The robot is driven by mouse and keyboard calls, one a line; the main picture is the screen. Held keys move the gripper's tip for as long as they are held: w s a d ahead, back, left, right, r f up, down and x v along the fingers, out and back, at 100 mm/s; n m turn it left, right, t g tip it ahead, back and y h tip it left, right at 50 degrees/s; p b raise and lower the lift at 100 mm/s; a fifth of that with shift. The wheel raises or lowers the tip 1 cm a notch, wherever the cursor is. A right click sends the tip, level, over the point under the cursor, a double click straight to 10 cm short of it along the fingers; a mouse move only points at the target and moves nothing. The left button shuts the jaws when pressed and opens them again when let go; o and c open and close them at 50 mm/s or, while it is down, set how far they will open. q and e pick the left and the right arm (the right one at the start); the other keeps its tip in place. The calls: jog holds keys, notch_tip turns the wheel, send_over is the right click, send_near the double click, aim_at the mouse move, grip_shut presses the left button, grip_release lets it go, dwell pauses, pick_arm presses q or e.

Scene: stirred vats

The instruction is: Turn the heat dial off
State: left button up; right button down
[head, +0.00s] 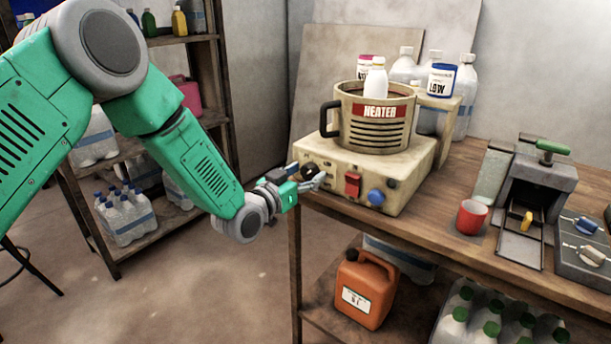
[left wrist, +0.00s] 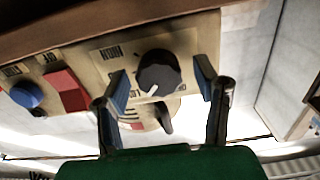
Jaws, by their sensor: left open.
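The heat dial (head: 311,169) is a round dark knob on the front of the cream heater base (head: 400,196). In the left wrist view the dial (left wrist: 158,72) shows a short white pointer mark near its edge. My left gripper (head: 306,181) is at the front left of the heater base, at the dial. In the left wrist view its two fingers (left wrist: 162,88) are open, one on each side of the dial in the picture. I cannot tell whether they touch it. My right gripper is out of view.
A red switch (head: 352,184) and a blue knob (head: 375,196) sit right of the dial. A heater pot (head: 372,135) with a dark handle stands on the base. A red cup (head: 471,217) stands on the bench to the right. An orange canister (head: 365,290) is below.

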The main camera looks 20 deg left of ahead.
pick_arm(q)
jog(key=shift+d, duration=0.35)
jog(key=shift+w+a, duration=0.1)
jog(key=shift+a, duration=0.3)
jog(key=c, duration=1.2)
jog(key=shift+o, duration=0.2)
jog(key=shift+d+n, duration=0.1)
jog(key=shift+n, duration=0.2)
jog(key=n, duration=0.3)
jog(key=shift+f+n, duration=0.15)
jog(key=shift+n, duration=0.15)
jog(key=n, duration=0.4)
jog(key=shift+n, duration=0.3)
jog(key=shift+f, duration=0.1)
